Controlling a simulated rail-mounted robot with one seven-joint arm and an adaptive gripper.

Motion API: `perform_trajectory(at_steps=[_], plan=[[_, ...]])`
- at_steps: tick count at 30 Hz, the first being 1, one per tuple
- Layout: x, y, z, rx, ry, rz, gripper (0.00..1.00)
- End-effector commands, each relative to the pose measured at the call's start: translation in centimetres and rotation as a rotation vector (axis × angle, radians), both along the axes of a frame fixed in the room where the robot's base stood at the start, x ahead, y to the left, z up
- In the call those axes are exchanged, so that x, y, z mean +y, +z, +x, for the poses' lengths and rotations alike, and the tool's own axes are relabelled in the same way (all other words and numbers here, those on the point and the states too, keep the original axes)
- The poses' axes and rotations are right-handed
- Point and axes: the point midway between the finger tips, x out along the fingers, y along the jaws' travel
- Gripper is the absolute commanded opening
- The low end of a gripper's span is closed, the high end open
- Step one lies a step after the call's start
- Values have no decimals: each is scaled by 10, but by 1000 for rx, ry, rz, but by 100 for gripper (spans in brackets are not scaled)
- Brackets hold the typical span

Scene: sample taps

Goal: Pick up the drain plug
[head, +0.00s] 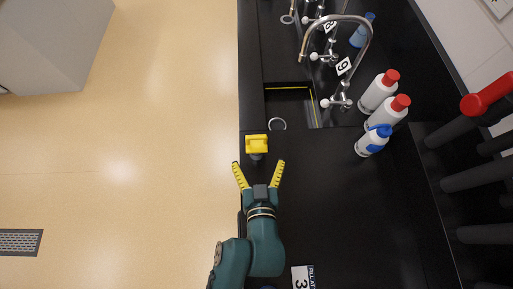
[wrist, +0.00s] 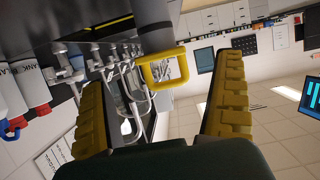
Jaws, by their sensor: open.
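The drain plug, with a yellow loop handle (head: 256,144) and a dark body under it, is on the black counter near its left edge. In the head view it is just beyond my open fingertips. In the wrist view the handle (wrist: 163,68) shows between and beyond the two fingers, with its dark body running up from it. My gripper (head: 259,166) has its yellow fingers spread wide and holds nothing. I cannot tell from these frames whether the handle is within the fingers' reach.
A sink (head: 291,106) with curved taps lies beyond the plug. The counter between is clear.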

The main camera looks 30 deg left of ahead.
Motion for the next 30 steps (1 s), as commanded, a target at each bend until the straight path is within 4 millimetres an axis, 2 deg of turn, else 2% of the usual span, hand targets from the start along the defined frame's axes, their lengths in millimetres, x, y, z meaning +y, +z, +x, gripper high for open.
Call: perform_trajectory(at_steps=[1,7,15,22,23,30], plan=[[5,-4,9,-2,1,0,98],[15,-11,26,0,1,0,98],[36,-25,61,-2,-1,-1,98],[37,-26,63,1,-1,-1,98],[37,-26,63,0,-1,0,96],[36,-26,63,0,-1,0,50]])
